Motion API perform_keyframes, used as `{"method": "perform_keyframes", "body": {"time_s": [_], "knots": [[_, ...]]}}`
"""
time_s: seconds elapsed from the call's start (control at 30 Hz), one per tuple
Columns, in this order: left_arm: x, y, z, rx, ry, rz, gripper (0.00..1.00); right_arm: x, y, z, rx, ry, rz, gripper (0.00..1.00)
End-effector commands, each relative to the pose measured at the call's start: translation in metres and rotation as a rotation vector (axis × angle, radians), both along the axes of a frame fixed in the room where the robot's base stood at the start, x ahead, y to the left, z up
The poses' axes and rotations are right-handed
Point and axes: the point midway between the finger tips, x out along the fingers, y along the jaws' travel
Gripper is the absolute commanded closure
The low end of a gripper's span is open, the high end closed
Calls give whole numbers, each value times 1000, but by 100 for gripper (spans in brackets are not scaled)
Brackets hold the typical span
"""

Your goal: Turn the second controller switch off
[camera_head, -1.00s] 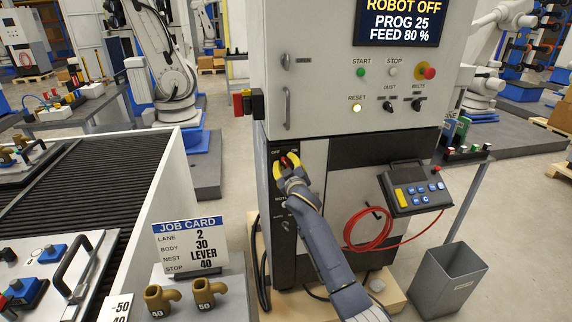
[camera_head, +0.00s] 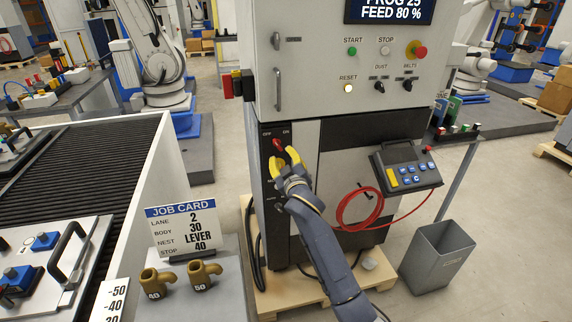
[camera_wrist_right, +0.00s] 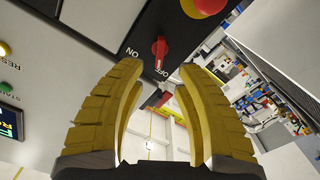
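A red rotary switch (camera_head: 277,145) sits on the black panel at the left of the controller cabinet (camera_head: 345,88), with OFF at its upper left and ON at its upper right. In the right wrist view the red switch (camera_wrist_right: 160,49) stands between the ON and OFF labels; which label it points to is hard to tell. My right gripper (camera_head: 282,157) is open, its yellow fingers just below the switch. In the wrist view the open gripper (camera_wrist_right: 160,66) has its fingertips apart, the switch beyond the gap and nothing held. My left gripper is not in view.
A dust selector (camera_head: 379,87) and belts selector (camera_head: 408,86) sit higher on the cabinet, near a red stop button (camera_head: 420,51). A keypad pendant (camera_head: 405,167) with a coiled red cable (camera_head: 362,209) hangs at right. A job card (camera_head: 183,229) stands at left.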

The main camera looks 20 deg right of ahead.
Motion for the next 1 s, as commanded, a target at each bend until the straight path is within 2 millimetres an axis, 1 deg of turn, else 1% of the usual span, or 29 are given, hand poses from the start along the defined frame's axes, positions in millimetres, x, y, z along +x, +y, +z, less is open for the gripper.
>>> {"method": "perform_keyframes", "body": {"time_s": [0.03,0.1,0.2,0.33,0.87,0.97,1.0], "knots": [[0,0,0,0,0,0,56,-7,1,-1,1,0,0,67],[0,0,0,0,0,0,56,-15,1,0,0,0,0,67],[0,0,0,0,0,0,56,-23,2,0,0,0,0,67],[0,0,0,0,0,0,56,-29,2,0,0,0,0,67],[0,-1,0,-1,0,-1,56,-32,2,0,0,-2,1,67],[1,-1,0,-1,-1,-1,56,-31,5,4,11,-20,14,67],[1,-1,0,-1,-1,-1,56,-29,7,1,19,-23,22,67]]}}
